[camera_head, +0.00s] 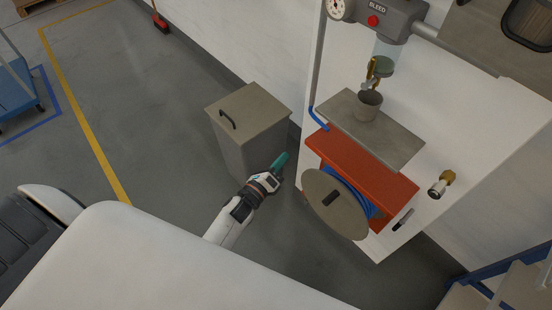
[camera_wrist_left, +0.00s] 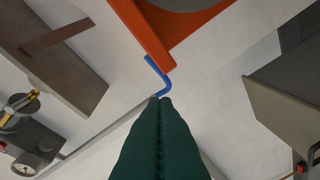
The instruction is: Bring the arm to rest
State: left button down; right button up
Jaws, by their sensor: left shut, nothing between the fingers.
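My left arm reaches out from the lower middle of the head view. My left gripper (camera_head: 281,160) has green fingers. It is shut and empty, in the air between the grey lidded bin and the orange hose reel unit. The left wrist view shows the green fingers (camera_wrist_left: 160,102) pressed together, with nothing between them. My right gripper is in neither view.
The grey bin (camera_head: 258,150) stands left of my left gripper. The orange shelf (camera_head: 362,170) with a hose reel (camera_head: 334,205) is to the right. Above them a cup (camera_head: 367,106) stands on a grey ledge (camera_head: 405,147). Open floor (camera_head: 165,125) lies at left.

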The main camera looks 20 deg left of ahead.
pick_arm(q)
jog(key=shift+f, duration=0.1)
dwell(0.5)
jog(key=s+f+n+g+y, duration=0.1)
jog(key=s+f+n+g, duration=0.1)
jog(key=s+f+n, duration=0.45)
jog(key=s+f+n+g, duration=0.2)
jog(key=s+f+g, duration=0.1)
jog(key=f, duration=0.6)
jog(key=s+f+n+g+y, duration=0.1)
jog(key=s+f+n+g, duration=0.1)
jog(key=s+f+n, duration=0.35)
jog(key=s+a+f+n+g, duration=0.1)
jog(key=s+f+n+g, duration=0.2)
jog(key=s, duration=0.6)
jog(key=s+a+f+n+g, duration=0.1)
jog(key=s+f+n+g, duration=0.2)
jog(key=s+f, duration=0.4)
jog(key=s+a+f+n+g+y, duration=0.1)
jog(key=s+f+n+g, duration=0.3)
jog(key=s, duration=0.7)
jog(key=shift+s+f+n, duration=0.4)
jog(key=shift+f+n, duration=0.1)
jog(key=shift+f, duration=0.2)
